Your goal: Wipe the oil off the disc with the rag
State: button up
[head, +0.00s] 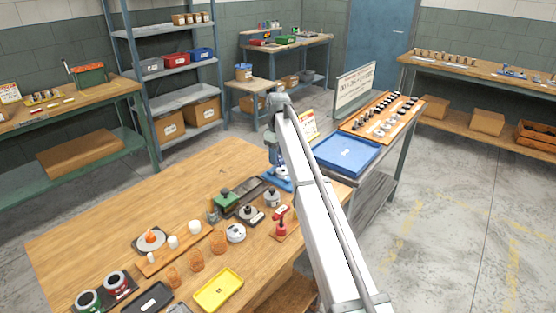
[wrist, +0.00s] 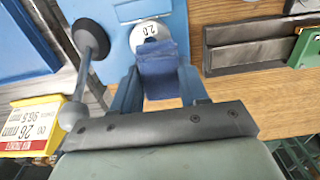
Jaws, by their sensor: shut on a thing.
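A dark blue cloth, the rag (wrist: 160,60), is between the fingers of my gripper (wrist: 158,76), which is shut on it. The pale round disc (wrist: 149,31), marked "2.0", lies just beyond the rag on a blue base. The rag's far edge overlaps the disc's near edge in the wrist view; I cannot tell if they touch. In the head view my gripper (head: 277,158) hangs over the back right of the wooden table, above the disc (head: 282,174), which is partly hidden by my arm. No oil can be made out on the disc.
A lever with a dark round end (wrist: 91,38) stands close left of my gripper. A price sign (wrist: 28,125) is at lower left. A dark metal channel (wrist: 245,50) lies to the right. A blue tray (head: 346,153) sits on the neighbouring bench. The table's far left is clear.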

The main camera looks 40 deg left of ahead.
jog(key=shift+r, duration=1.85)
